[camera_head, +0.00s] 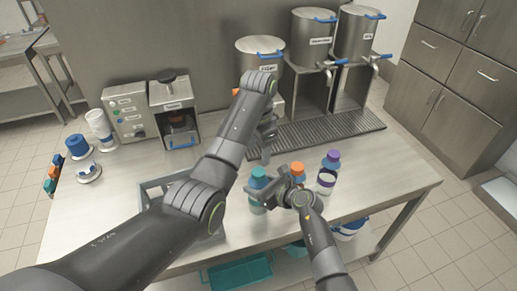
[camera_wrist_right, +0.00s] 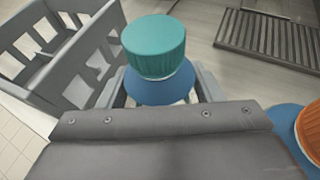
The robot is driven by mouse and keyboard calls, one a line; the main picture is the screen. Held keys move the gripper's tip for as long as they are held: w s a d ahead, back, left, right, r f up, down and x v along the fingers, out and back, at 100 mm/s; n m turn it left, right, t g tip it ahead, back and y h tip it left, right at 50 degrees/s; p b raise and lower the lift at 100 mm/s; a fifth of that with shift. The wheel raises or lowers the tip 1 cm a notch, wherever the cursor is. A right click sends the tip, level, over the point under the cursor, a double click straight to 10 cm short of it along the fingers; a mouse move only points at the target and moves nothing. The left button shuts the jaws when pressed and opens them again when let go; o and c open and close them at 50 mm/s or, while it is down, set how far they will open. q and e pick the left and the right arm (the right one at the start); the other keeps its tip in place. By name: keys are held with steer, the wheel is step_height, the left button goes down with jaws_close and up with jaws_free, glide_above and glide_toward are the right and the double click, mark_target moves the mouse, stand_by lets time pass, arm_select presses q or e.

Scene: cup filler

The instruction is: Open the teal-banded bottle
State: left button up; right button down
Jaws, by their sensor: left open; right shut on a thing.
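The teal-banded bottle (camera_head: 257,172) has a teal cap over a blue collar and stands at the front of the steel table. My right gripper (camera_head: 268,192) is shut around it below the collar. In the right wrist view, the teal cap (camera_wrist_right: 153,46) is on top, and the bottle's body is mostly hidden by my gripper. My left gripper (camera_head: 266,150) is open and empty, hanging behind and slightly above the teal cap, apart from it.
An orange-capped bottle (camera_head: 297,169) and a purple-capped bottle (camera_head: 328,178) stand just to the right. A grey crate (camera_head: 150,188) is left of the held bottle. Behind are a drip grate (camera_head: 330,130), metal urns (camera_head: 312,40) and a dispenser machine (camera_head: 128,118).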

mark_target(259, 171)
arm_select(q)
steer(key=m, duration=1.2)
steer(key=shift+m, duration=0.3)
steer(key=m, duration=0.3)
steer(key=shift+m, duration=0.3)
steer(key=shift+f, duration=4)
steer(key=shift+c, duration=0.2)
